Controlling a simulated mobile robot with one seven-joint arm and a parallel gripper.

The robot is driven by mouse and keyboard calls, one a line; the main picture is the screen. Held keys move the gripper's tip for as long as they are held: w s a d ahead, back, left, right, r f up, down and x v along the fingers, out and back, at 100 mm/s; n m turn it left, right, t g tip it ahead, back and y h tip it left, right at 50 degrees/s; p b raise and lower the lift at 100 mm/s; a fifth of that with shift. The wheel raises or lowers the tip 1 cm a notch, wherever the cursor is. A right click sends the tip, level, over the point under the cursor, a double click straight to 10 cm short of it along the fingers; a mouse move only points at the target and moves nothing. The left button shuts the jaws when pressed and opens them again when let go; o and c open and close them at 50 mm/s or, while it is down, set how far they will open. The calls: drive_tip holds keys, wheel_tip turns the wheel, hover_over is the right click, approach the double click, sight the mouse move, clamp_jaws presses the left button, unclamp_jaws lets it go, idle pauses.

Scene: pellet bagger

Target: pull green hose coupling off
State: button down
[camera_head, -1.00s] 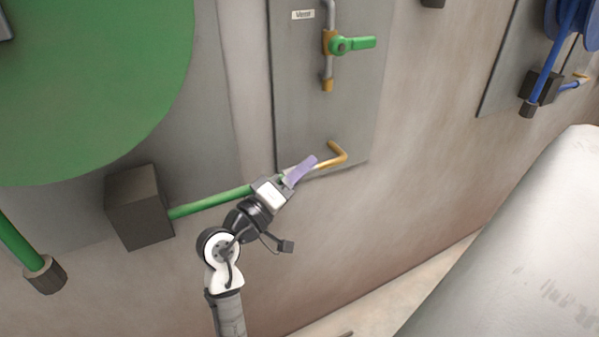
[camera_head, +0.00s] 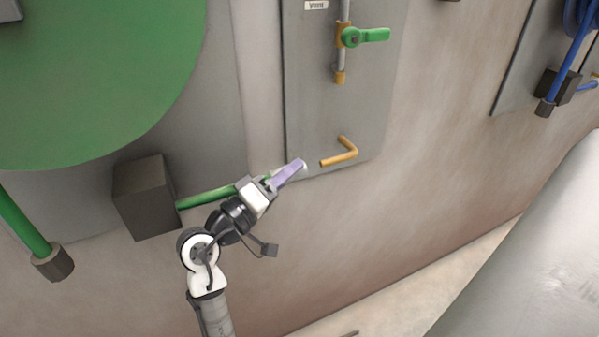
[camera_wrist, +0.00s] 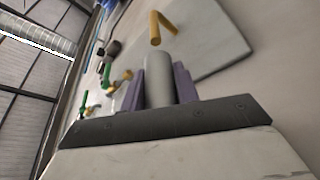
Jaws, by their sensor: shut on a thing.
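My gripper (camera_head: 286,174) has purple fingers and is shut on the hose coupling, a grey-white cylinder (camera_wrist: 158,80) between the fingers in the wrist view. In the head view the fingers hide most of the coupling. The green hose (camera_head: 207,197) runs from a dark block to my gripper. The bent brass pipe (camera_head: 339,156) sticks out of the grey wall plate, its free end to the right of my fingertips. A gap shows between coupling and pipe in the head view. The pipe (camera_wrist: 160,28) also shows beyond the coupling's end in the wrist view.
A valve with a green handle (camera_head: 366,36) sits above the pipe on the grey plate (camera_head: 305,110). A large green reel (camera_head: 90,80) and dark block (camera_head: 146,196) are at left. A blue hose (camera_head: 563,70) hangs at right. A big pale cylinder (camera_head: 530,260) fills the lower right.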

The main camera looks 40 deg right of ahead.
drive_tip(key=shift+a, duration=0.15)
drive_tip(key=c, duration=1.1)
unclamp_jaws()
drive_tip(key=shift+a, duration=0.1)
drive_tip(key=shift+o, duration=0.2)
drive_tip(key=shift+a, duration=0.1)
drive_tip(key=b+v, duration=0.1)
drive_tip(key=v, duration=0.6)
drive_tip(key=shift+b, duration=0.35)
drive_tip(key=shift+a, duration=0.15)
